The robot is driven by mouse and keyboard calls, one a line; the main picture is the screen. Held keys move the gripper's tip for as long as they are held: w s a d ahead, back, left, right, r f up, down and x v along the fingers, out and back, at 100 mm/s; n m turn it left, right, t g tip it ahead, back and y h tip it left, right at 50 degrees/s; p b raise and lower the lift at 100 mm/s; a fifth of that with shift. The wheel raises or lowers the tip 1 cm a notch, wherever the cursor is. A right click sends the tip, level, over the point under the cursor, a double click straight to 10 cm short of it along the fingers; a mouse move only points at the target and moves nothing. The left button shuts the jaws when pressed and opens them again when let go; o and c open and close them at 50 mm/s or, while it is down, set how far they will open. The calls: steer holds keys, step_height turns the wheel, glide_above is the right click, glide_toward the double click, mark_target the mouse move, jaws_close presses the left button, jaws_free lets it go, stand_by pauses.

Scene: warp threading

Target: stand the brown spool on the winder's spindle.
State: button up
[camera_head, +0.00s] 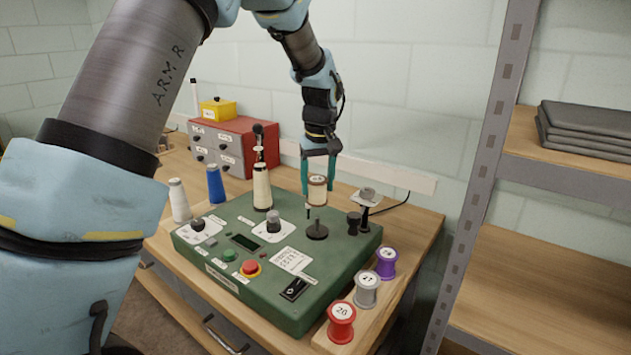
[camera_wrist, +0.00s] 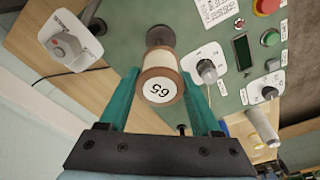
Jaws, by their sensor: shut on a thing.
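The brown spool (camera_head: 317,191) has brown rims, a pale winding and a white top label. In the wrist view the spool (camera_wrist: 161,86) shows the number 65 on its label. My gripper (camera_head: 318,180) points down and is shut on it, one teal finger on each side. The winder (camera_head: 240,268) is a green box with knobs and buttons. Its spindle (camera_head: 317,231) is a dark round base with a thin pin, just below the spool. The spool hangs clear of the base, upright or nearly so. The spindle base (camera_wrist: 159,35) shows just beyond the spool in the wrist view; exact alignment cannot be told.
A cream cone (camera_head: 262,190) stands on the winder, left of the spindle. A post with a grey top (camera_head: 367,197) stands close to its right. Red (camera_head: 341,322), grey (camera_head: 366,290) and purple (camera_head: 386,263) spools stand on a wooden strip. A shelf rack (camera_head: 500,150) is at right.

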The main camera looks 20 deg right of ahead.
steer(key=shift+f+b, duration=2.25)
steer(key=shift+f, duration=1.45)
steer(key=shift+f+b, duration=0.4)
steer(key=shift+f, duration=0.25)
steer(key=o, duration=1.5)
steer(key=shift+c, duration=0.2)
